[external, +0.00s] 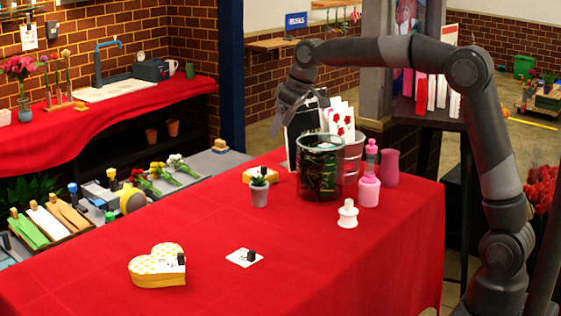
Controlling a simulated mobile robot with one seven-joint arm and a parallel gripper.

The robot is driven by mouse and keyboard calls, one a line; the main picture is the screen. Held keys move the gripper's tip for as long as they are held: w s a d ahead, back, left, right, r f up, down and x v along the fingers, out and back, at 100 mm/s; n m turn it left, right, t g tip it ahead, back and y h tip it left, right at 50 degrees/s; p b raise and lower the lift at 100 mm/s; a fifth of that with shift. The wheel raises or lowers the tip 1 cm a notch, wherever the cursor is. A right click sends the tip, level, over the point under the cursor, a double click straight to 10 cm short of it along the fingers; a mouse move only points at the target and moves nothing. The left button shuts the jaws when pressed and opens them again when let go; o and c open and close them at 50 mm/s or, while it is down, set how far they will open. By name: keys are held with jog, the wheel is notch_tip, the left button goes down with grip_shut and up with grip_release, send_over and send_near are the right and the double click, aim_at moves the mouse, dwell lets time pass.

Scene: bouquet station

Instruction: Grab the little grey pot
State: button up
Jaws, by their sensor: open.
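The little grey pot (259,195) stands upright on the red-covered table, with a small green plant in it. My gripper (290,112) is up and behind the pot, above the far end of the table and well apart from it. The gripper points downward, and its fingers are small and dark against the black box behind the glass container. It is open and appears empty.
A dark green glass container (320,168) stands right of the pot, with pink bottles (369,185) and a white spool-like object (347,214) beyond. A yellow box (260,175) sits just behind the pot. A heart-shaped box (158,266) and white card (244,257) lie in front.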

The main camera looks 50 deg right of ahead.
jog(key=w+f, duration=0.2)
jog(key=w, duration=0.1)
send_near(260, 183)
jog(key=d+f, duration=0.1)
jog(key=f, duration=0.1)
jog(key=x, duration=0.5)
jog(key=w+x, duration=0.1)
jog(key=x, duration=0.4)
jog(key=shift+w, duration=0.15)
jog(key=shift+c, duration=0.2)
jog(key=c, duration=1.2)
jog(key=shift+r, duration=0.1)
jog(key=shift+c, duration=0.2)
